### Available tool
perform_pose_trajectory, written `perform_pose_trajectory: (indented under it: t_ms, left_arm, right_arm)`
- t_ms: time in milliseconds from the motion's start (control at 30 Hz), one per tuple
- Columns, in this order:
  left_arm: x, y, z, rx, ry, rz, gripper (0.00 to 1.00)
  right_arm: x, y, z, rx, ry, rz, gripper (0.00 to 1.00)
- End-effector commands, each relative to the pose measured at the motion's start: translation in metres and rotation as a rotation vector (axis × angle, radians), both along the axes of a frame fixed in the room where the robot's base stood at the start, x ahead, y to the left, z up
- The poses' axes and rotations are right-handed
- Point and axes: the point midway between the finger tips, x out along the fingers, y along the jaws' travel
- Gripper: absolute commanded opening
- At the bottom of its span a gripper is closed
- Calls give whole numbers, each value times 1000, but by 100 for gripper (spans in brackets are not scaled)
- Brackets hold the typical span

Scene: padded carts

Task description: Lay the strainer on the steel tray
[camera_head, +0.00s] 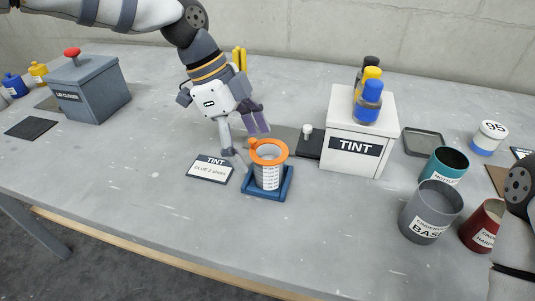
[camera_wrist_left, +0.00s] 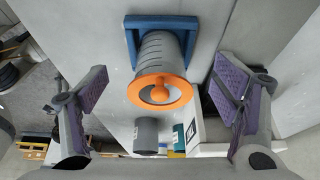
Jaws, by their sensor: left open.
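The strainer (camera_head: 268,151) has an orange rim with a small orange knob, and sits in the mouth of a grey marked can. It also shows in the left wrist view (camera_wrist_left: 160,91), between the spread fingers. The can stands in a square blue holder (camera_head: 281,190). My left gripper (camera_head: 243,137) is open and empty, just behind and left of the strainer. The same gripper shows in the wrist view (camera_wrist_left: 160,95) with both fingers wide apart. The steel tray (camera_head: 424,142) lies flat and empty, right of the white TINT box. My right gripper is out of view.
The TINT box (camera_head: 357,131) with bottles on top stands between strainer and tray. A grey can (camera_head: 430,213), a teal can (camera_head: 444,165) and a red can (camera_head: 482,227) stand front right. A TINT card (camera_head: 210,169) lies left. A red-buttoned box (camera_head: 91,89) stands far left.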

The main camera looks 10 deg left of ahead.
Motion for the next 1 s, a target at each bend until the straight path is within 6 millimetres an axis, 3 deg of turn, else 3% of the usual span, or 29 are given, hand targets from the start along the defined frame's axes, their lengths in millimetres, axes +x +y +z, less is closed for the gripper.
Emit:
perform_pose_trajectory:
  t_ms: [167, 400, 767, 867, 1000]
  left_arm:
    - [0, 0, 0, 0, -1, -1, 79]
    - [0, 0, 1, 0, 0, 0, 25]
    - [0, 0, 3, 1, 0, -1, 21]
    - [0, 0, 13, 1, -1, -1, 21]
    - [-7, -5, 45, 1, -6, -5, 21]
  right_arm:
    - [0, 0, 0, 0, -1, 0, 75]
    - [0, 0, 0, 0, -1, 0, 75]
    - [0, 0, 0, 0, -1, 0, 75]
    - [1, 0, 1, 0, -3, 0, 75]
    - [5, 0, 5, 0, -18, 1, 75]
